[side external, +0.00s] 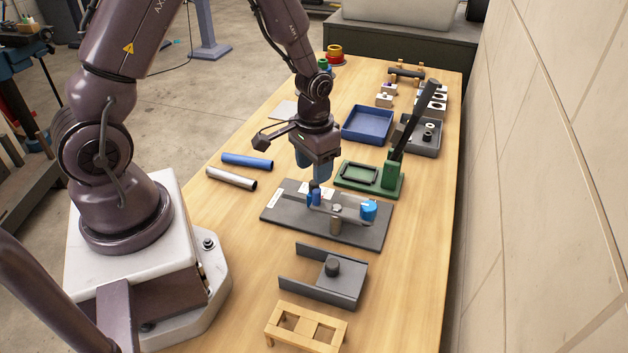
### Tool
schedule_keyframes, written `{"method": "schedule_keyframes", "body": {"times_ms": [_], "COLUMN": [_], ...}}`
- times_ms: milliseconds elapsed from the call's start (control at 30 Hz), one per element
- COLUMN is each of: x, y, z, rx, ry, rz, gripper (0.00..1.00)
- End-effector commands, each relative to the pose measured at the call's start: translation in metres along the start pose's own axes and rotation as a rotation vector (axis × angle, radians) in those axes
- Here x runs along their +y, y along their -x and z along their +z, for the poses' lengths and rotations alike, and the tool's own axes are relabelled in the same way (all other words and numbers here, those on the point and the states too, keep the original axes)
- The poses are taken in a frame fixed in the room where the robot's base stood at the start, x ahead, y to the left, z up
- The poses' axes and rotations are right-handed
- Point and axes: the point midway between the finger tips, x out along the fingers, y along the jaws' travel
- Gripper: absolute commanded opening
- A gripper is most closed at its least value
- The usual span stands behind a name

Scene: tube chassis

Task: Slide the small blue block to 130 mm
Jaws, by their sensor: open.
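A dark grey base plate (372,238) lies on the table and carries a pale grey bar with a small round knob. A small blue block (316,198) is at the left end of the bar. A larger blue piece (369,210) is at the bar's right end. My gripper (314,186) points down with its fingertips right at the small blue block. It is open. The fingertips partly hide the block, and I cannot tell whether they touch it. White labels (277,198) show on the plate, but no scale reading can be made out.
A green fixture (393,177) with a tall dark lever and a blue tray (369,123) are behind. A grey channel with a knob (331,267) and a wooden frame (306,327) are in front. Two tubes (232,178) lie left.

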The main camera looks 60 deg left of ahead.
Motion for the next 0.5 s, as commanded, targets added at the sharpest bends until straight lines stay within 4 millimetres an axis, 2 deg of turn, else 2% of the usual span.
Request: {"method": "schedule_keyframes", "body": {"times_ms": [33, 200, 500], "x": [0.0, 0.0, 0.0], "y": [-0.011, -0.033, -0.043], "z": [0.001, 0.0, 0.0], "rx": [-0.004, -0.001, 0.001], "ry": [0.0, 0.001, 0.001], "rz": [0.0, 0.0, 0.0], "gripper": [0.47, 0.47, 0.47]}}
